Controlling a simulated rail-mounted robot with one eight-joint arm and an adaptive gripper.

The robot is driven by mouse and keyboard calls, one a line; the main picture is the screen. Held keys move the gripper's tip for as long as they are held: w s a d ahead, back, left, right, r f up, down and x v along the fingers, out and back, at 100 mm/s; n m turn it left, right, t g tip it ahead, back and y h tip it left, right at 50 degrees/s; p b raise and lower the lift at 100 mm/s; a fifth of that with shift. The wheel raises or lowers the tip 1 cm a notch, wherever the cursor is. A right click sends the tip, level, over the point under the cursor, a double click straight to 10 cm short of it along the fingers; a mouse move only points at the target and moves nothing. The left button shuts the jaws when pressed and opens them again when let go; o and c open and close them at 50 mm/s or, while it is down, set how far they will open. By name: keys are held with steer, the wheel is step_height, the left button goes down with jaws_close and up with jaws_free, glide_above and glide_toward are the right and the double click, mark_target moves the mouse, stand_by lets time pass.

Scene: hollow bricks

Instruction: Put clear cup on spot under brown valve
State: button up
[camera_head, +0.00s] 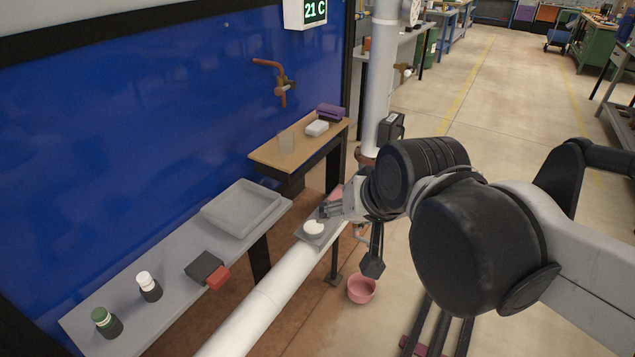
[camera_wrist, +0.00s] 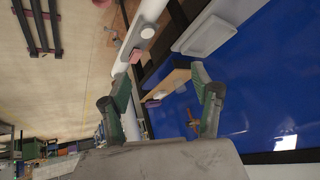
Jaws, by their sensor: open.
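The clear cup (camera_head: 286,140) stands upright on the wooden shelf (camera_head: 268,154) against the blue wall, near its left back edge. The brown valve (camera_head: 283,84) sticks out from the wall above the shelf, above the cup. It also shows in the wrist view (camera_wrist: 192,125). My gripper (camera_head: 328,208) is apart from the cup, lower and to its right, near the pipe. In the wrist view my gripper (camera_wrist: 162,88) has its two green fingers spread wide with nothing held. The shelf (camera_wrist: 168,82) shows between them. I cannot make out the cup or a marked spot there.
A white disc (camera_head: 313,228) lies on a grey plate on the pipe (camera_head: 262,308). A grey bench (camera_head: 160,310) with a tray (camera_head: 241,208) and bottles is at left.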

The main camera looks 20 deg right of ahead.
steer(key=s+n, duration=0.1)
steer(key=s+f, duration=0.1)
steer(key=s+d+n, duration=0.1)
steer(key=s, duration=0.1)
steer(key=shift+s+f+n+h, duration=0.1)
steer(key=shift+f+n+h, duration=0.2)
steer(key=shift+f, duration=0.05)
steer(key=shift+c, duration=0.5)
stand_by(1.1)
